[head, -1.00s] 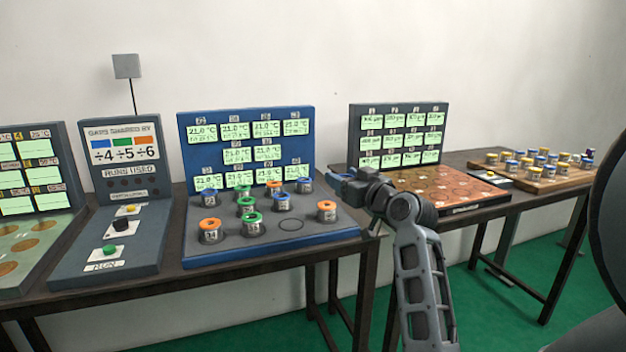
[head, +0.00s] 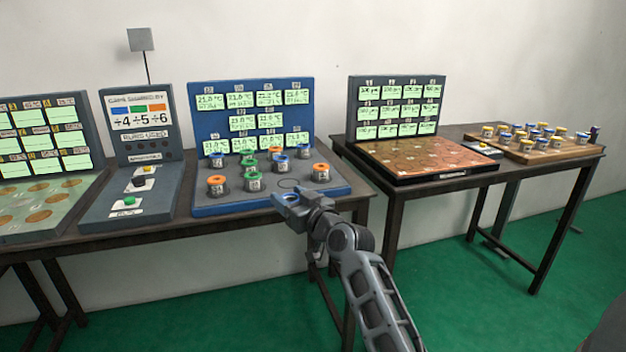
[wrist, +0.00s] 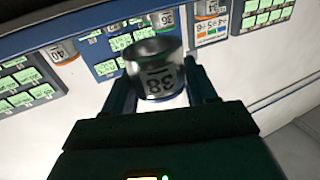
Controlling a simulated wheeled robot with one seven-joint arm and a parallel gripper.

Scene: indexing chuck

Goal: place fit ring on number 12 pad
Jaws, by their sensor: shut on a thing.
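My gripper (head: 288,200) is in front of the blue board's front right edge. In the wrist view my gripper (wrist: 165,92) is shut on a grey metal cup marked 38 (wrist: 158,82), held between the two fingers. No coloured ring shows on this cup. On the blue board (head: 250,199) stand several grey cups with orange, green or blue rings, such as an orange-ringed cup (head: 216,186) and a green-ringed cup (head: 253,180). An empty circle outline (head: 289,183) lies near the gripper. I cannot read a number 12 pad in any view.
A board with brown round pads (head: 38,216) is at far left, beside a grey button panel (head: 128,205). A reddish-brown board (head: 420,153) is on the right table. A wooden tray (head: 535,152) holds several blue- and yellow-topped cups. A gap separates the tables.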

